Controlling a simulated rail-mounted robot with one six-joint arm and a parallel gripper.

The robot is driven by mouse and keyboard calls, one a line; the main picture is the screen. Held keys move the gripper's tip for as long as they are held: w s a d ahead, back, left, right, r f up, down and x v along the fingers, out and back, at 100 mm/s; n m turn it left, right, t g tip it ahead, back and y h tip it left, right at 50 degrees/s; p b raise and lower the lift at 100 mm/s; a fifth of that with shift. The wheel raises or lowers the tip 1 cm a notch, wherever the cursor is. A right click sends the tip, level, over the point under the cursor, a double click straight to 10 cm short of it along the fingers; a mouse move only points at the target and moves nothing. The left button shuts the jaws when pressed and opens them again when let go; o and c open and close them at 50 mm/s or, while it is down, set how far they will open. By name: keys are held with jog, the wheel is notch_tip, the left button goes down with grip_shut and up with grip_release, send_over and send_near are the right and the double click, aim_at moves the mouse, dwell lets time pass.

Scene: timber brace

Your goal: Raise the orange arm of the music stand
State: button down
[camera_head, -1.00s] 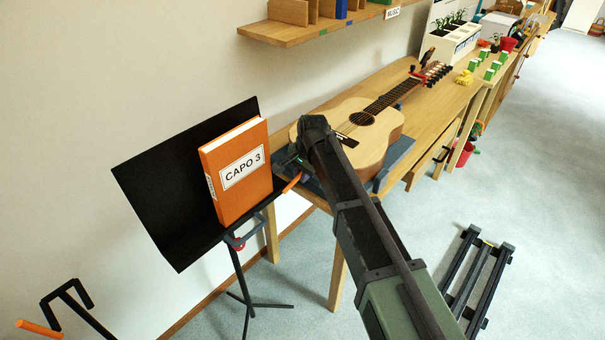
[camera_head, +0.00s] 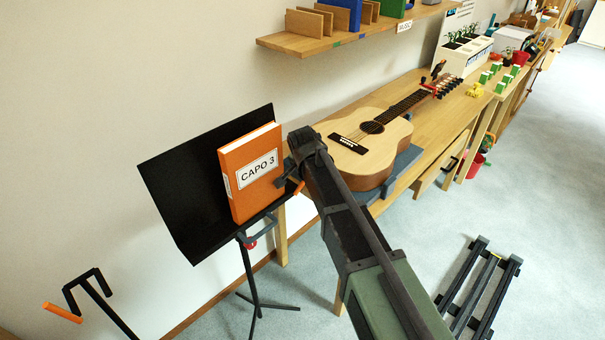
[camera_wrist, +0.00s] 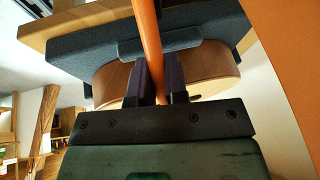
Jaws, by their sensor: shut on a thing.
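The black music stand (camera_head: 180,190) stands on thin legs left of the bench, its desk tilted. An orange book (camera_head: 250,172) labelled "CAPO 3" leans upright on it. The orange arm (camera_head: 299,188) shows as a short tip at the desk's lower right edge. In the wrist view the orange arm (camera_wrist: 147,35) is a long bar running between the fingers. My gripper (camera_wrist: 160,85) is shut on it. In the head view my wrist and arm largely hide the grip.
An acoustic guitar (camera_head: 370,142) lies on a dark support on the wooden bench (camera_head: 435,125), just beyond my arm. A wooden shelf (camera_head: 300,43) juts from the wall above. A black hooked stand with an orange peg (camera_head: 62,312) is at lower left. A black rack (camera_head: 480,285) lies on open floor.

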jog(key=c, duration=1.1)
grip_release()
jog(key=p+v, duration=0.9)
jog(key=v, duration=0.1)
jog(key=shift+s+r+p, duration=0.2)
jog(key=shift+r+p, duration=0.15)
jog(key=shift+p, duration=0.05)
